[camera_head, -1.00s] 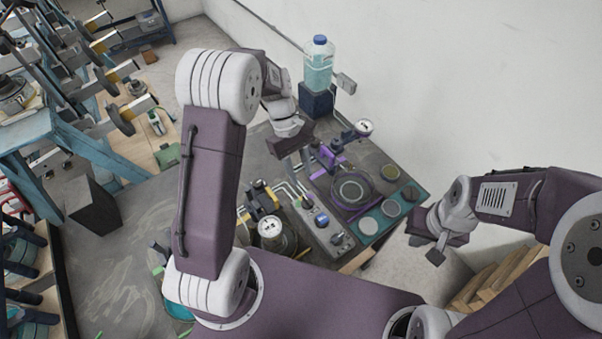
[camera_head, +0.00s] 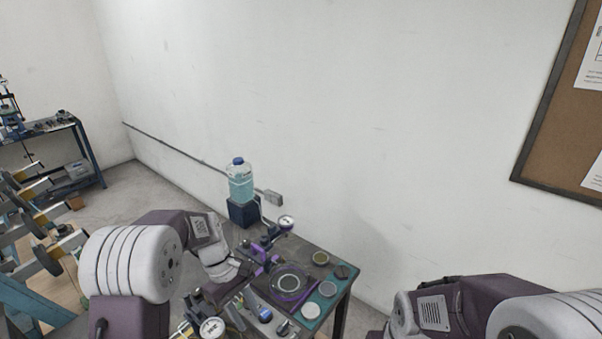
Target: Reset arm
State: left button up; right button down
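My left arm comes in from the lower left, its white and purple links bent over the bench. Its dark gripper (camera_head: 226,288) is above the near left part of the bench, among the equipment there. Its fingertips are small and blend into the clutter, so I cannot tell whether they are open or shut. My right arm shows only as white and purple links at the lower right. Its gripper is outside the frame.
The bench (camera_head: 338,292) stands against the white wall, carrying a purple ring fixture (camera_head: 290,283), several round dishes, a gauge (camera_head: 286,222) and a blue-capped bottle (camera_head: 240,182) on a dark block. A blue rack stands at the left. A corkboard (camera_head: 560,110) hangs at right.

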pick_arm(q)
jog(key=s+a+f+m+t+y, duration=0.1)
jog(key=s+a+m, duration=0.1)
jog(key=s+m, duration=0.3)
jog(key=s+a+f+m+t+y+b, duration=0.1)
jog(key=s+a+f+m+t+y, duration=0.1)
jog(key=s+a+m, duration=0.1)
jog(key=s+m, duration=0.1)
jog(key=s, duration=0.1)
jog(key=shift+s+m, duration=0.3)
jog(key=shift+m, duration=0.1)
